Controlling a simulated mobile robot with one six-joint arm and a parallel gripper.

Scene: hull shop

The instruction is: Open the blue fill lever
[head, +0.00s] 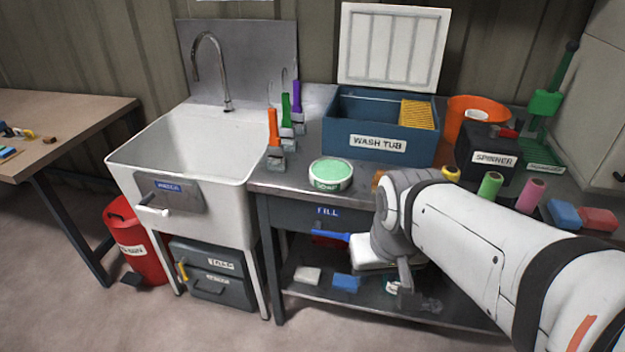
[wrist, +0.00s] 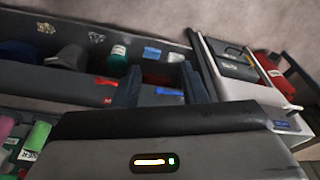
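The blue fill lever (head: 331,236) sticks out from the dark bench front, below the blue FILL label (head: 327,212). Its right end reaches close to my wrist in the head view. In the wrist view a blue bar that looks like the lever (wrist: 169,92) shows between two dark fingers. My gripper (wrist: 162,82) looks open, with its fingers apart. I cannot tell whether a finger touches the lever.
A red handle (head: 325,241) shows just behind the blue lever. The lower shelf (head: 315,293) holds a blue block (head: 346,283) and other items. The sink (head: 190,148) stands left, with a white lever (head: 152,210). A wash tub (head: 381,130) and green soap dish (head: 331,175) stand above.

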